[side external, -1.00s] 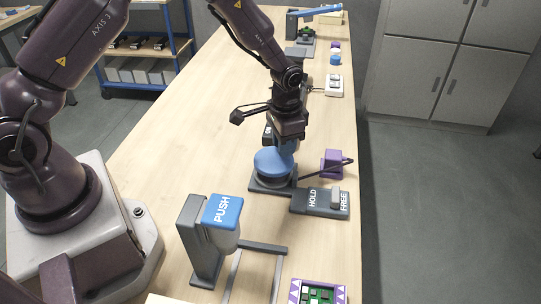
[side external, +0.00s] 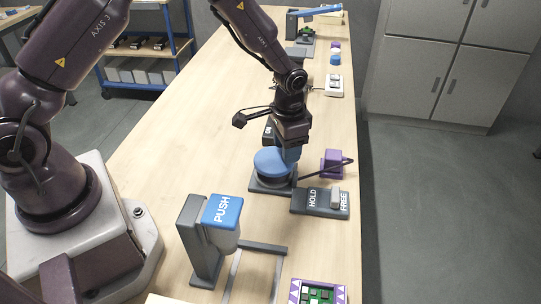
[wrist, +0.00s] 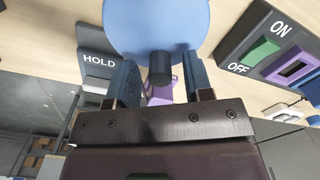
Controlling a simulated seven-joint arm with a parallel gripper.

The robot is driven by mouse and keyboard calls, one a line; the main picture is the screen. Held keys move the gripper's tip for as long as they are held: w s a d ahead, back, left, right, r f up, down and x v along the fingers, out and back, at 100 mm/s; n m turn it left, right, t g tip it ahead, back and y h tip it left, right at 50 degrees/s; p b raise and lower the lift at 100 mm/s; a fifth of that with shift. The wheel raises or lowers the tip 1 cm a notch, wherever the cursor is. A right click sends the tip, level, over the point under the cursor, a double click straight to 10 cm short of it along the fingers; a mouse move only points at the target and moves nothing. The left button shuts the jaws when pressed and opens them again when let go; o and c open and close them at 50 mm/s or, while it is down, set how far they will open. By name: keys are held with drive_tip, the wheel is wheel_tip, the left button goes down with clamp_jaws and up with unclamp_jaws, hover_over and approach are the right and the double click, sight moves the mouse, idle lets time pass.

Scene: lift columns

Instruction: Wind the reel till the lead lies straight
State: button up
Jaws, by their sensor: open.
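The reel is a blue disc (side external: 272,161) on a dark grey base at the middle of the table; its disc fills the top of the wrist view (wrist: 160,25). A dark knob (wrist: 160,68) stands at the disc's edge. My gripper (wrist: 158,84) is open, with one blue finger on each side of the knob; I cannot tell whether either touches it. In the side view my gripper (side external: 289,154) is low over the reel's right side. The dark lead (side external: 312,174) runs from the reel toward a purple block (side external: 332,162); its exact shape is too small to judge.
A HOLD/FREE switch (side external: 320,202) sits close in front of the reel, and an ON/OFF switch (wrist: 275,52) is beside it. A blue PUSH press (side external: 221,212) and a purple tray (side external: 318,285) stand nearer the camera. Table at the left is clear.

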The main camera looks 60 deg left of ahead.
drive_tip(key=shift+r, duration=3)
drive_tip(key=s, duration=0.3)
drive_tip(key=shift+a+f+n+g, duration=0.1)
drive_tip(key=shift+a+n+g, duration=0.05)
drive_tip(key=shift+n+g, duration=0.2)
drive_tip(key=s+a+r+n+t, duration=0.2)
drive_tip(key=s+r+t, duration=0.4)
drive_tip(key=s+r, duration=1.4)
wheel_tip(320, 180, up, 2)
drive_tip(key=shift+a+r, duration=0.15)
drive_tip(key=shift+a, duration=0.1)
